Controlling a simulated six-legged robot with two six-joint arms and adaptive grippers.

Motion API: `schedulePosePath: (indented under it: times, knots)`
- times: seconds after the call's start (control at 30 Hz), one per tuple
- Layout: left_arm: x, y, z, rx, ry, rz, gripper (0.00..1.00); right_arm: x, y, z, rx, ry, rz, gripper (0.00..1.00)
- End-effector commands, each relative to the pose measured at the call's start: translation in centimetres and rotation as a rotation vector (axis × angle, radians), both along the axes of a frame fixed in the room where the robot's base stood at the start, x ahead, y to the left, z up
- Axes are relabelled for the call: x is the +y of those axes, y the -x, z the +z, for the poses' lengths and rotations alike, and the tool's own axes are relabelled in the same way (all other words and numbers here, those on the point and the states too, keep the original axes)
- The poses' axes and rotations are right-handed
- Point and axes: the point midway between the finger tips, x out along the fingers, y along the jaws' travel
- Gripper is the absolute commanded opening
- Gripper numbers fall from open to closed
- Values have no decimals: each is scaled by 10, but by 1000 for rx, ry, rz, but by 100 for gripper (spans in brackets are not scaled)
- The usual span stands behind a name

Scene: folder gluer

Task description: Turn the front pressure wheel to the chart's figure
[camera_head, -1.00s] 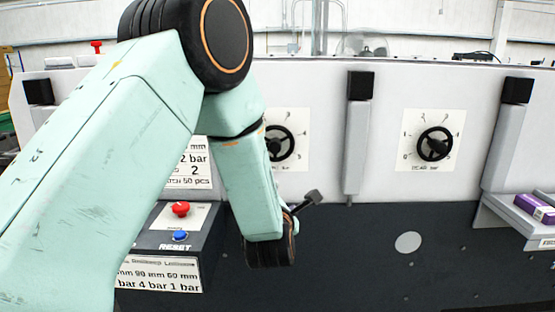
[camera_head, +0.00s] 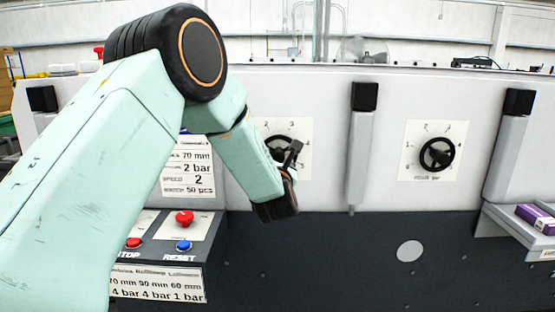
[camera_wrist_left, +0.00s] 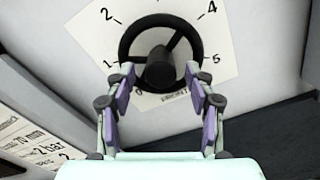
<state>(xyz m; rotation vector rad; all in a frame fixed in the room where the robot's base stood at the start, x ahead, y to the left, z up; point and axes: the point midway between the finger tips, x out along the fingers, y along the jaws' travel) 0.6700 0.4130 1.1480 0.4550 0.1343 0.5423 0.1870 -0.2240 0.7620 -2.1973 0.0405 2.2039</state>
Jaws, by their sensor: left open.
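The front pressure wheel is black with spokes and a hub. It sits on a white dial plate with figures around it, left of the other wheel in the head view (camera_head: 275,146). In the left wrist view the wheel (camera_wrist_left: 160,68) is large and central, with the figures 0, 1, 2, 4 and 5 showing around it. My left gripper (camera_wrist_left: 160,88) is open, its fingers apart at the wheel's lower left and lower right; contact is unclear. In the head view this gripper (camera_head: 293,155) partly covers the wheel. A chart (camera_head: 188,168) left of it reads 70 mm, 2 bar, 2, 50 pcs.
A second dial with a black wheel (camera_head: 437,154) is at the right. A grey post (camera_head: 361,150) stands between the dials. A box below left carries red buttons (camera_head: 184,217), a blue reset button (camera_head: 184,246) and a table card (camera_head: 158,286). A purple box (camera_head: 535,215) lies far right.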

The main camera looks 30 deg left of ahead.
Motion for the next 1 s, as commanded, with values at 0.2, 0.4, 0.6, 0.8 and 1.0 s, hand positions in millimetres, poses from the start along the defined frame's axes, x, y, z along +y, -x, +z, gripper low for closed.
schedulePosePath:
  times: [0.2,0.4,0.6,0.8,1.0]
  knots:
    - [2,-3,0,1,-1,0,54,0,0,0,-1,0,0,40]
    - [2,-2,0,1,-1,0,47,0,0,0,0,0,0,40]
    - [2,-2,0,1,-1,0,30,0,0,0,-1,0,0,40]
    - [1,-2,0,1,-2,-2,14,0,0,0,-1,0,0,40]
    - [1,-2,0,0,-2,-3,0,0,0,0,-1,0,0,40]
